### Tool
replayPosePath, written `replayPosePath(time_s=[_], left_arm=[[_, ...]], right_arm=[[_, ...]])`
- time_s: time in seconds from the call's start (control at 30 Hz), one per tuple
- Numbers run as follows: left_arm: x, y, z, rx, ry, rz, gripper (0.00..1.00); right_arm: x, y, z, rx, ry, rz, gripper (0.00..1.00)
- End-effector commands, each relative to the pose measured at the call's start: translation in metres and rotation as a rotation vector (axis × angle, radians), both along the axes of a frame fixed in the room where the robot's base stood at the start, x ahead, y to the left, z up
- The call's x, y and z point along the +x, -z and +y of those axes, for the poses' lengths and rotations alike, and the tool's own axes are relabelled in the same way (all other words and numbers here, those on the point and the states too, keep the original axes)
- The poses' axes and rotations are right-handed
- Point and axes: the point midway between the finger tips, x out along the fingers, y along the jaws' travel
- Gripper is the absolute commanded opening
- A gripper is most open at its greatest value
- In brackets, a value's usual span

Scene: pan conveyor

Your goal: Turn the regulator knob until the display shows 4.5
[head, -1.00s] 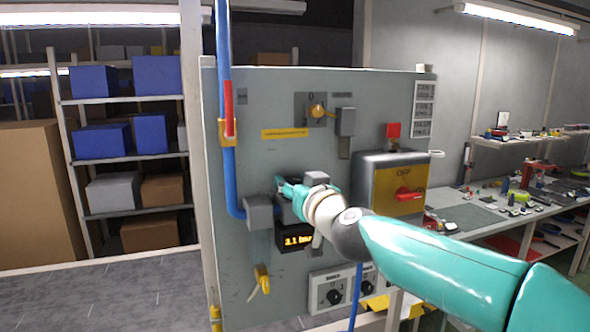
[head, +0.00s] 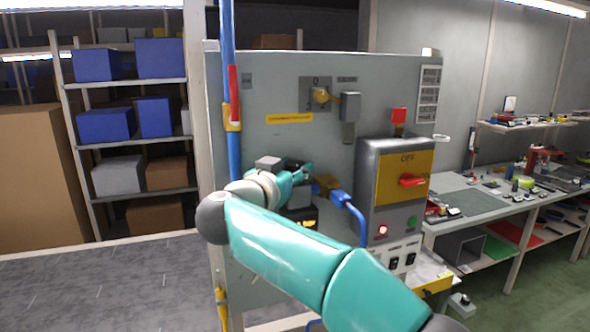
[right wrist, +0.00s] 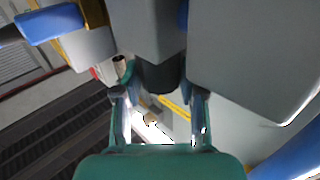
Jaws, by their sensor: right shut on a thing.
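The regulator's grey body (head: 300,197) is on the front of the grey panel, partly covered by my right arm. My right gripper (head: 306,172) reaches it from the lower left, its fingers pointing right. In the right wrist view my right gripper (right wrist: 158,95) is shut on a black round knob (right wrist: 160,73), one finger on each side, below a grey block. The display (head: 309,224) shows only as a small orange-lit strip beside my arm, so its number cannot be read. My left gripper is not in view.
A blue hose (head: 357,222) with a yellow fitting (head: 326,185) runs just right of the gripper. A control box (head: 403,185) with a red switch stands right of it. A blue vertical pipe (head: 227,70) is at the left. A workbench (head: 470,205) stands at the right.

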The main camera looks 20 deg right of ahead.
Motion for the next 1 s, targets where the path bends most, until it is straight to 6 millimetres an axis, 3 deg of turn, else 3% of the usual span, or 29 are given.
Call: replayPosePath(time_s=[0.67, 0.7, 0.83, 1.0], left_arm=[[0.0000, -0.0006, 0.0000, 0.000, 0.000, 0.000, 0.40], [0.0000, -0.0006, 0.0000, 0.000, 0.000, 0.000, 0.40], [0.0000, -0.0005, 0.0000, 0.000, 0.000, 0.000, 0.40], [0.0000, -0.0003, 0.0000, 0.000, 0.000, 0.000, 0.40]], right_arm=[[-0.0004, -0.0049, 0.0007, -0.001, 0.064, -0.011, 0.06], [-0.0005, -0.0049, 0.0006, -0.001, 0.064, -0.011, 0.47], [-0.0003, -0.0036, 0.0007, -0.001, 0.065, -0.008, 0.66], [-0.0002, -0.0022, 0.0009, 0.000, 0.065, -0.005, 0.66]])
